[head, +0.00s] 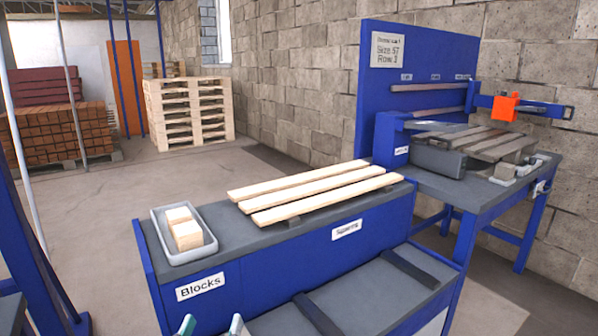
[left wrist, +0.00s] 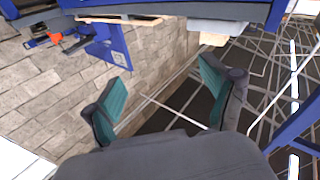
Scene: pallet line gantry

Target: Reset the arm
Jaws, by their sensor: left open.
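My left gripper (left wrist: 165,100) is open and empty in the left wrist view, its two teal-lined fingers spread wide with nothing between them. In the head view only its teal fingertips (head: 212,326) show at the bottom edge, in front of the blue bench. The left wrist view looks tilted, with the block wall and bench edge at its top. My right gripper is in neither view.
A grey tray (head: 203,251) with wooden blocks (head: 186,234) and several wooden boards (head: 320,192) lie on the blue bench (head: 235,282). A worktable (head: 455,190) with an orange-headed gantry (head: 506,106) stands right. Pallets (head: 188,112) stand behind open floor (head: 120,215).

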